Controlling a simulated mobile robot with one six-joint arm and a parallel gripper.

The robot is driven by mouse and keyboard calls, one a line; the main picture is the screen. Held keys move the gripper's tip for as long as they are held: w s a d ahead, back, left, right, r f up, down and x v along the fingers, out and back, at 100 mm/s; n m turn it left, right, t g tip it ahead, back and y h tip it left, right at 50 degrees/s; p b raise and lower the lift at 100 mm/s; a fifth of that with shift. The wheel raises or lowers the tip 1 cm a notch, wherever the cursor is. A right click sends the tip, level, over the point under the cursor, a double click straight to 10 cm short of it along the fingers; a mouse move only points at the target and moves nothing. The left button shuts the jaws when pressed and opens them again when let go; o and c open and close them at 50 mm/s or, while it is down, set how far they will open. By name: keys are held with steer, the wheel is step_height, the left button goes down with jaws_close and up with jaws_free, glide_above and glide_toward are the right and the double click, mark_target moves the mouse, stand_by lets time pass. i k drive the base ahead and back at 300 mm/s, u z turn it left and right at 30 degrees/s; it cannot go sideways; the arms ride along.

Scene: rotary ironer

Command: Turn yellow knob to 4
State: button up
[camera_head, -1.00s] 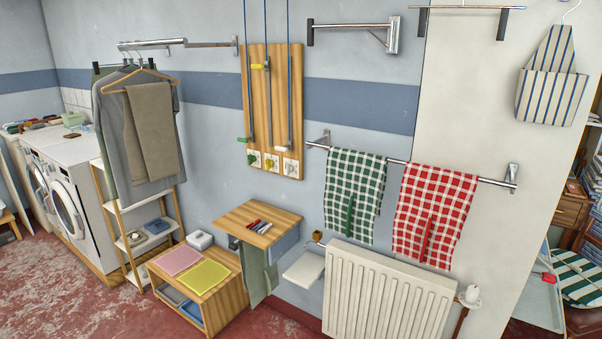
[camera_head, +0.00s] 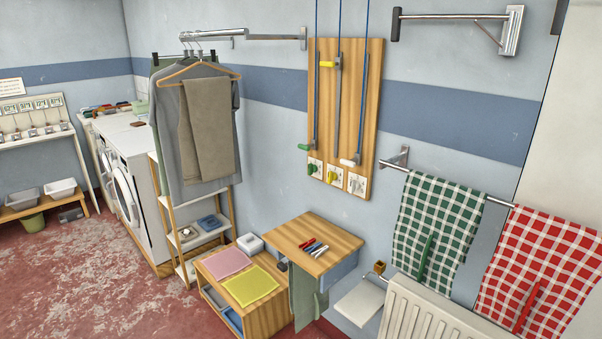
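The yellow knob (camera_head: 333,178) sits on the middle of three white dial plates at the bottom of a wooden wall board (camera_head: 347,110). A green knob (camera_head: 313,168) is on the plate to its left, and a white knob (camera_head: 356,184) is on the plate to its right. The numbers on the dials are too small to read. Above the dials are a green handle (camera_head: 306,147), a yellow handle (camera_head: 327,64) set higher up, and a white handle (camera_head: 349,162), on vertical rods. My gripper is not in view.
A small wooden shelf (camera_head: 335,235) with pens juts out below the board. A radiator (camera_head: 425,315) and green checked towel (camera_head: 437,230) are to the right. Red floor (camera_head: 90,275) is open at lower left.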

mark_target(332, 176)
steer(key=u, duration=0.5)
steer(key=i, duration=0.5)
steer(key=u, duration=0.9)
steer(key=i, duration=0.75)
steer(key=u, duration=0.4)
